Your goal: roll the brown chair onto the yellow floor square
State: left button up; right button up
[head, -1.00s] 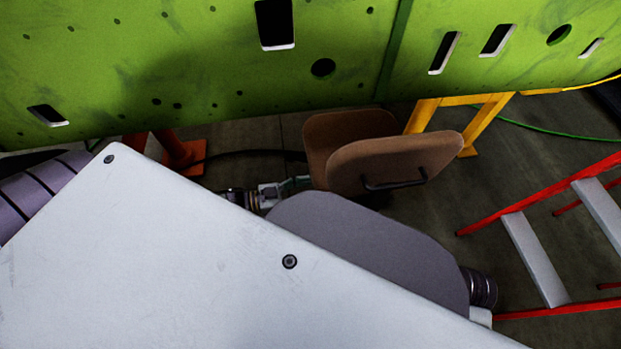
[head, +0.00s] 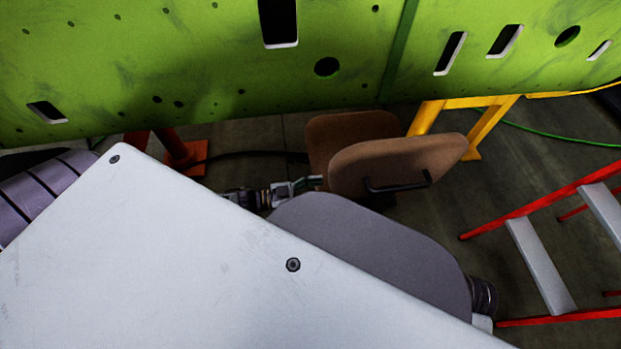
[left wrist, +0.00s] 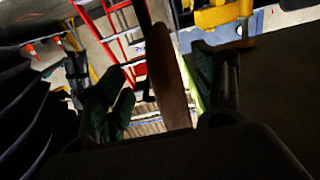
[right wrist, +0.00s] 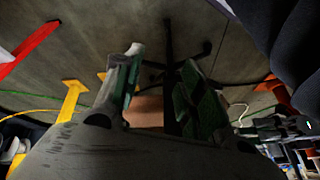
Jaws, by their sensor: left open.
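The brown chair shows in the head view with its backrest (head: 398,162) toward me and its seat (head: 335,128) beyond. A dark bar-shaped handle is on the backrest. My left gripper (head: 316,183) is at the left edge of the backrest. In the left wrist view its open fingers (left wrist: 160,80) stand on either side of a brown chair panel (left wrist: 172,85). My right gripper (right wrist: 160,60) is hidden in the head view; in its wrist view the fingers are apart, with a brown patch and the chair's dark legs (right wrist: 182,45) beyond. I cannot make out the yellow floor square.
A green wing panel (head: 200,70) spans the back. A yellow trestle (head: 487,125) stands behind the chair at right. A red ladder with pale steps (head: 540,265) is at right. An orange stand foot (head: 185,158) is at left. Dark floor lies between the chair and ladder.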

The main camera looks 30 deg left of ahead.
pick_arm(q)
jog(key=b+x, duration=0.2)
jog(key=x, duration=0.7)
jog(key=shift+b+x, duration=0.5)
jog(key=shift+x, duration=0.35)
pick_arm(e)
notch_tip(320, 180, down, 7)
jog(key=a+t+y, duration=0.1)
jog(key=shift+a+f+m, duration=0.15)
jog(key=shift+a+m, duration=0.15)
jog(key=shift+a, duration=0.05)
pick_arm(q)
jog(key=shift+c, duration=0.3)
pick_arm(e)
jog(key=shift+w, duration=0.15)
pick_arm(q)
jog(key=shift+c, duration=1.1)
grip_shut()
pick_arm(e)
jog(key=shift+w+r, duration=0.2)
